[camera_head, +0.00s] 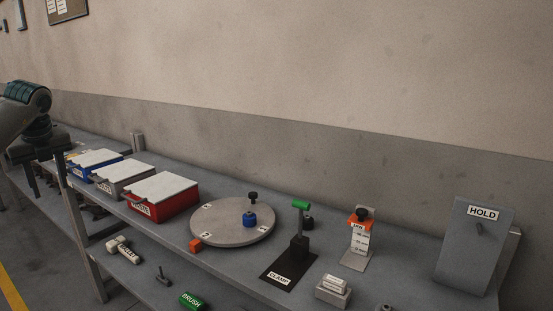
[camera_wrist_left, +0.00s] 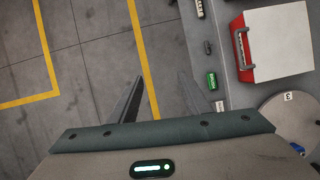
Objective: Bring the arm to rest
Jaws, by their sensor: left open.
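My left arm comes in at the far left of the head view. Its left gripper (camera_head: 46,180) points down at the left end of the bench, beside the blue box (camera_head: 97,161). In the left wrist view the left gripper's two fingers (camera_wrist_left: 160,85) are spread apart with nothing between them. Floor and the bench's edge show below them. My right gripper is not in view.
The bench carries a grey box (camera_head: 124,176), a red box (camera_head: 163,195), a round turntable (camera_head: 225,231), a clamp stand (camera_head: 299,245) and a HOLD board (camera_head: 470,250). A lower shelf holds a green brush block (camera_head: 191,300). Floor with yellow lines (camera_wrist_left: 145,60) lies beside the bench.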

